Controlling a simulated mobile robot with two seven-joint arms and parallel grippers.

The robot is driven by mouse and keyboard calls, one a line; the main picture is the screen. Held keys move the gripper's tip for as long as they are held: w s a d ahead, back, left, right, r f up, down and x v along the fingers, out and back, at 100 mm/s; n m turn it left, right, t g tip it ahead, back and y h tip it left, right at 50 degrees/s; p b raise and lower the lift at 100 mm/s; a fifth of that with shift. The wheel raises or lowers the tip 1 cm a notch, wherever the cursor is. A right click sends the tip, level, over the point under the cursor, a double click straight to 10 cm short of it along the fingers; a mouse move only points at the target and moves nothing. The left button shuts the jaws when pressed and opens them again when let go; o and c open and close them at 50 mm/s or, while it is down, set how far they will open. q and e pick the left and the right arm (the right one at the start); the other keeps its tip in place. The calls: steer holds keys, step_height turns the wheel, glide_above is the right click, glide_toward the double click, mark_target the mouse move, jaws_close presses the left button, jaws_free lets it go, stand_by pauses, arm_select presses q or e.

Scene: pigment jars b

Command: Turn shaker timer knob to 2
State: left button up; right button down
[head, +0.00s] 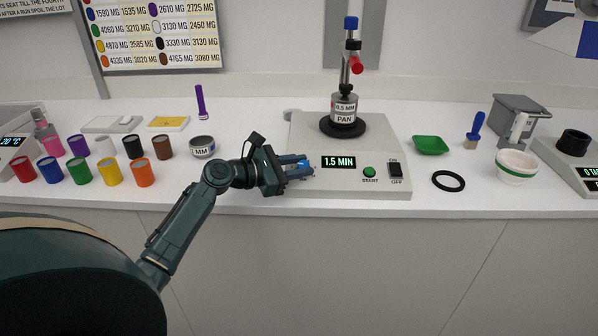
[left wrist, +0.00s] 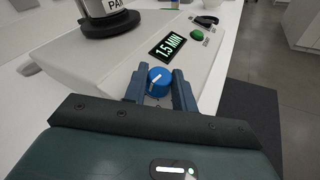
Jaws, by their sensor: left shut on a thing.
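The shaker (head: 384,135) is a light grey box on the counter with a round black base on top. The blue timer knob (left wrist: 159,80) with a white pointer line sits on the front panel left of the display. My left gripper (head: 304,167) is at the knob, its fingers on either side, shut on it; in the left wrist view the fingers (left wrist: 159,88) flank the knob. The knob is mostly hidden by the fingers in the head view. My right gripper is not in view.
A green start button (head: 369,172) and a black on/off switch (head: 396,170) are right of the display. A clamped sieve stack (head: 344,108) stands on the shaker. Several pigment jars (head: 109,171) are at left.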

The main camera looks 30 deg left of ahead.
arm_select(q)
steer(key=shift+m+g+h, duration=0.5)
steer(key=shift+m, duration=0.1)
steer(key=o, duration=1)
steer(key=shift+a, duration=0.1)
steer(key=shift+s+a, duration=0.15)
steer(key=shift+s, duration=0.1)
steer(key=v, duration=1.1)
steer(key=shift+a+r+b, duration=0.1)
steer(key=shift+b, duration=0.3)
steer(key=shift+s+a+r, duration=0.2)
steer(key=shift+s+a, duration=0.15)
steer(key=shift+s, duration=0.2)
